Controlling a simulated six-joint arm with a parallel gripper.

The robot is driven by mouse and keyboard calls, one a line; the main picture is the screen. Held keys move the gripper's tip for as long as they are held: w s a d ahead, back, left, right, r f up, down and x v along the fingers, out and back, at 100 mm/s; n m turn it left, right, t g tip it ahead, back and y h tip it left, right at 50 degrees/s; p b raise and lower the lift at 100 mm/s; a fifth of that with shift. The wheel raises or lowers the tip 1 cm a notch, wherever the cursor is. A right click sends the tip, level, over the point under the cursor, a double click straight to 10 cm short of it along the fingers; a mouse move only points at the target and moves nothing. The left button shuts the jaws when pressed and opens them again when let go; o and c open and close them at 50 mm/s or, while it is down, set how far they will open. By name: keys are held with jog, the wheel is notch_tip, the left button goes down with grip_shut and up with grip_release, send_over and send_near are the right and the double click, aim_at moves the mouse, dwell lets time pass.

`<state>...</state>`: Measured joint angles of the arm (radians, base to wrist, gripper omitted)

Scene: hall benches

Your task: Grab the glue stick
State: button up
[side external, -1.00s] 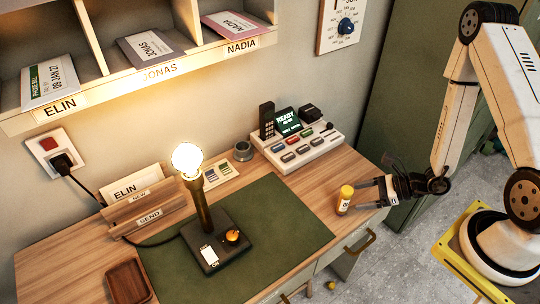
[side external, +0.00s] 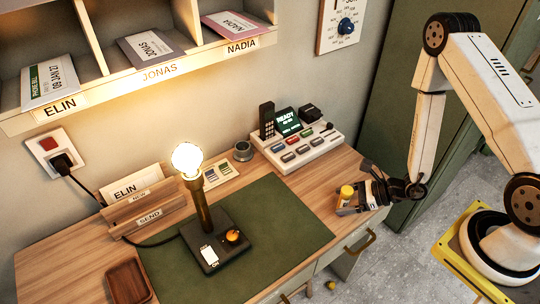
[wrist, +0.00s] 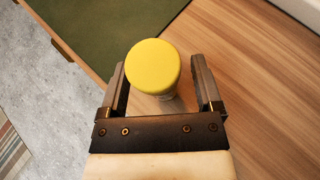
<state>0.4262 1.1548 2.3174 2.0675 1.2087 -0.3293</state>
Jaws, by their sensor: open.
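The glue stick (side external: 346,193) stands upright on the wooden desk near its right end, with a yellow cap and a pale body. In the wrist view its round yellow cap (wrist: 153,66) is seen from above, and most of the body is hidden beneath it. My gripper (side external: 349,205) is open, low over the desk, with its fingers reaching to either side of the glue stick. In the wrist view the fingers of my gripper (wrist: 158,75) lie left and right of the cap, with a gap visible on the right. I cannot tell whether either finger touches it.
A green mat (side external: 270,225) with a lit lamp (side external: 187,160) on it lies left of the glue stick. A white device panel (side external: 298,145) stands behind on the desk. The desk's front edge is close by, with a drawer handle (side external: 360,242) below.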

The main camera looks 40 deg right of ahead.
jog(key=shift+c, duration=0.2)
grip_shut()
jog(key=shift+r, duration=0.2)
jog(key=shift+r, duration=4.8)
